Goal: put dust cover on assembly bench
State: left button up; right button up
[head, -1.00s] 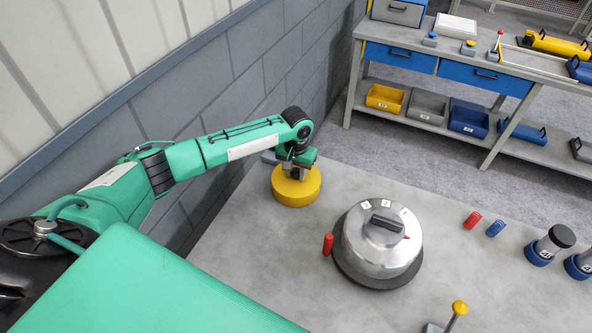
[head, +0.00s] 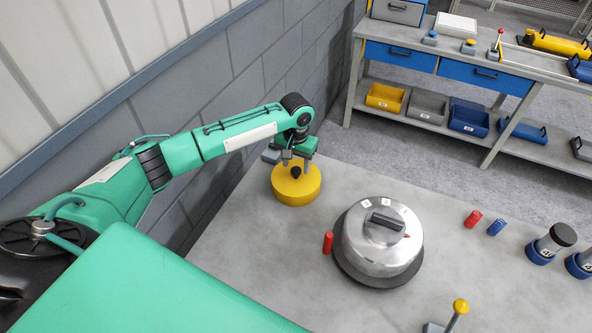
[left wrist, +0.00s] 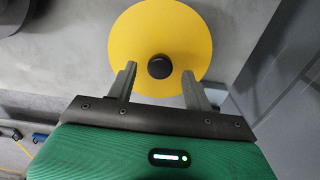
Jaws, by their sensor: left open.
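A round yellow cover (head: 297,188) with a black knob, which looks like the dust cover, lies flat at the far left corner of the grey bench (head: 300,270), apparently the assembly bench. It also shows in the left wrist view (left wrist: 160,30). My left gripper (head: 296,163) is open and empty just above and behind the knob. In the left wrist view its fingers (left wrist: 158,85) are spread below and to either side of the knob (left wrist: 159,66), apart from it. My right gripper is not in view.
A metal domed housing (head: 370,245) on a dark round base stands right of the cover, with a red cylinder (head: 328,243) beside it. Red and blue springs (head: 484,223) lie farther right. A second workbench (head: 460,65) with bins stands behind. A wall runs along the left.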

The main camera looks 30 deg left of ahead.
pick_arm(q)
notch_tip(320, 180, up, 9)
jog(key=b, duration=0.1)
jog(key=shift+f, duration=0.15)
dwell(0.4)
